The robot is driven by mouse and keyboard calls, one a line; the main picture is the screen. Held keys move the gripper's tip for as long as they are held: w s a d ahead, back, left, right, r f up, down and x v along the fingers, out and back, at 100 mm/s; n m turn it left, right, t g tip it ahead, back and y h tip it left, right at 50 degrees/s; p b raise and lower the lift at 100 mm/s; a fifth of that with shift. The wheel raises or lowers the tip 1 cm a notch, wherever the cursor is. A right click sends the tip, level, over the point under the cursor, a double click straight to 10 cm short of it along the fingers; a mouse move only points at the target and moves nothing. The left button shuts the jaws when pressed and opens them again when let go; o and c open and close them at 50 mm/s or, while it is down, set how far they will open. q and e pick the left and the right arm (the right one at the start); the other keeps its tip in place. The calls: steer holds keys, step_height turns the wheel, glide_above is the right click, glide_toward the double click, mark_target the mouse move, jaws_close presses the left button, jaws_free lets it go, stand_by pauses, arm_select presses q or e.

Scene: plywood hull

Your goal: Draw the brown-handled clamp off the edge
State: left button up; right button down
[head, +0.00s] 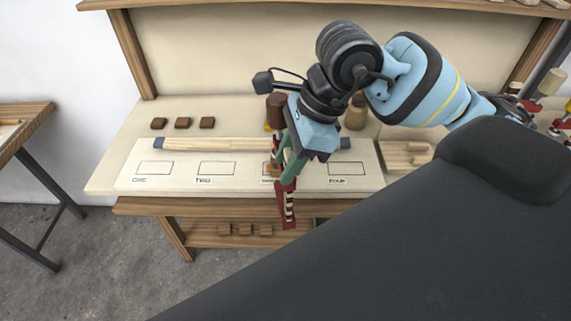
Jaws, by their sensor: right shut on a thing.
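The brown-handled clamp stands at the front edge of the pale board (125,180). Its dark brown handle (276,107) rises behind my wrist, and its red lower part (287,205) hangs in front of the edge. My right gripper (282,172) reaches down from the upper right and is shut on the clamp. The gripper and wrist hide much of the clamp's middle, so I cannot tell whether its jaws still touch the edge. My left gripper is not in view.
A long wooden strip (220,145) with grey ends lies across the board, above several outlined boxes. A tan handle (356,112) stands behind my wrist. Small brown blocks (183,123) sit at the back left. Other clamps (550,82) are at the far right. A lower shelf (205,237) holds more blocks.

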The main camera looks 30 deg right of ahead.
steer(key=shift+r, duration=3.7)
